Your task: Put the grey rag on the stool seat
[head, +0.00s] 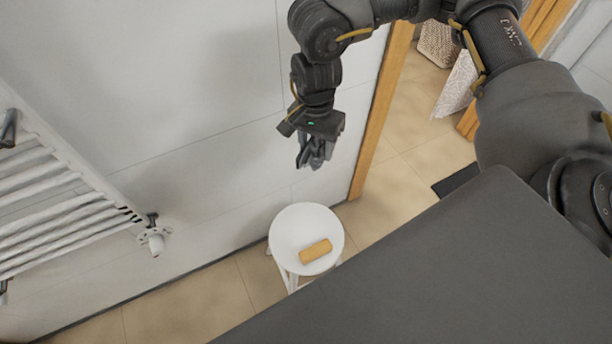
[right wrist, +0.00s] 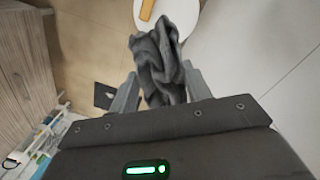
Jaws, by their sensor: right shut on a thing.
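The grey rag (right wrist: 158,62) hangs crumpled between the fingers of my right gripper (right wrist: 157,88) in the right wrist view. In the head view my right gripper (head: 316,152) is shut on it, in the air above and a little behind the stool; the rag and fingers are hard to tell apart there. The round white stool seat (head: 290,228) is below, apart from the rag. In the right wrist view the seat (right wrist: 190,14) shows at the top edge, partly hidden by the rag. My left gripper is not in view.
A yellow-orange block-like thing (head: 316,251) lies on the stool seat, right of its middle. A white towel radiator (head: 60,205) is on the left wall. A wooden door frame (head: 383,110) stands at the right. A wooden cabinet (right wrist: 25,65) shows in the right wrist view.

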